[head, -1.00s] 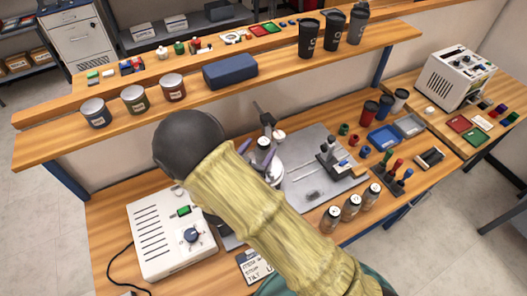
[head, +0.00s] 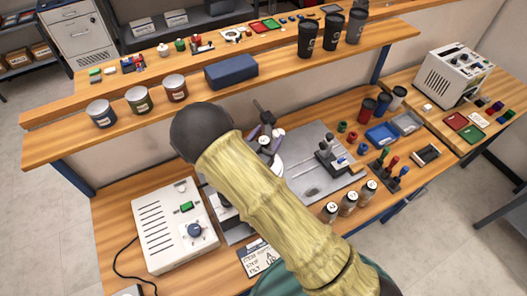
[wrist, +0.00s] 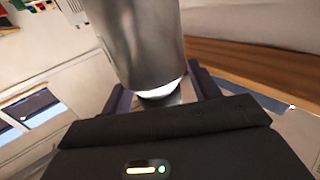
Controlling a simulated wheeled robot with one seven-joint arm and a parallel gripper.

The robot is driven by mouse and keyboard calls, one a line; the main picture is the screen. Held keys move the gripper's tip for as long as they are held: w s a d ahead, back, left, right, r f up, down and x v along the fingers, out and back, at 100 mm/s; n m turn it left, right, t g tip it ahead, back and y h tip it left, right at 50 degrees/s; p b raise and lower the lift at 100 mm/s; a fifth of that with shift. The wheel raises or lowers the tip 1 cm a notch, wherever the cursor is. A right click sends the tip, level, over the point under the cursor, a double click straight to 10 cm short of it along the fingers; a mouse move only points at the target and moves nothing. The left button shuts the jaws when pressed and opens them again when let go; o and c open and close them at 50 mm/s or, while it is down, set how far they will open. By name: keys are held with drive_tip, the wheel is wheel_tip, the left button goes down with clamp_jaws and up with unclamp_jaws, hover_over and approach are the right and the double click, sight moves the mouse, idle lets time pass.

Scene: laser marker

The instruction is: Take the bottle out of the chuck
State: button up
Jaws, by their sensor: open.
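A silver metal bottle (wrist: 145,40) fills the upper middle of the wrist view, with a bright white rim at its near end. In the head view its dark, pale-labelled end (head: 264,141) shows above the laser marker's grey plate. My gripper (wrist: 162,93) is open, its purple fingers on either side of the bottle. I cannot tell whether they touch it. In the head view my gripper (head: 265,132) is partly hidden behind my arm. The chuck is mostly hidden by my arm, and its hold on the bottle cannot be seen.
Several similar cans, one a silver can (head: 348,203), stand at the plate's front right. A white control box (head: 172,228) sits left of my arm. A wooden shelf (head: 290,88) with tins and a blue case runs behind. A small stand (head: 330,155) is right on the plate.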

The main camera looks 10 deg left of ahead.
idle(0.3)
clamp_jaws()
drive_tip(key=shift+r, duration=0.1)
wheel_tip(320, 180, up, 10)
drive_tip(key=b, duration=0.3)
idle(0.4)
idle(0.5)
